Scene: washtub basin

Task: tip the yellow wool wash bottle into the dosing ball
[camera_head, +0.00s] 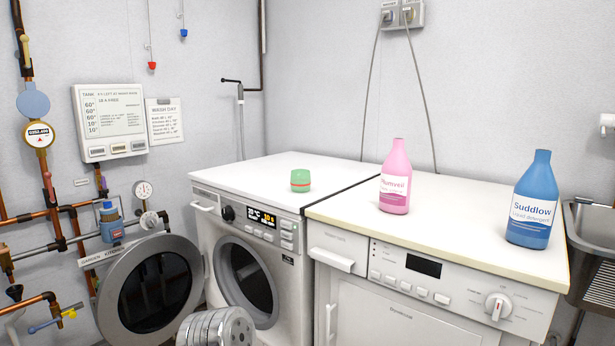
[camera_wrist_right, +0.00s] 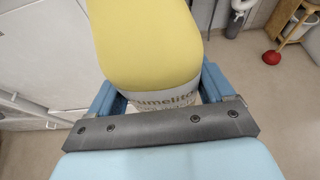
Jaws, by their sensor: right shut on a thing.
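The yellow bottle (camera_wrist_right: 148,45) fills the upper middle of the right wrist view. It has a pale label with partly hidden lettering. My right gripper (camera_wrist_right: 158,94) is shut on it, with a blue finger on each side near the label. The bottle's far end is out of view, and neither it nor the right gripper shows in the head view. A small green, rounded container with a red band (camera_head: 300,181), which looks like the dosing ball, stands on the white washing machine top (camera_head: 250,172). My left gripper is not in view.
A pink bottle (camera_head: 396,178) and a blue bottle (camera_head: 533,203) stand on the cream top (camera_head: 450,235) of the right machine. The washer's round door (camera_head: 150,290) is open at the left. A red plunger (camera_wrist_right: 272,57) and wooden stool (camera_wrist_right: 291,14) show in the wrist view.

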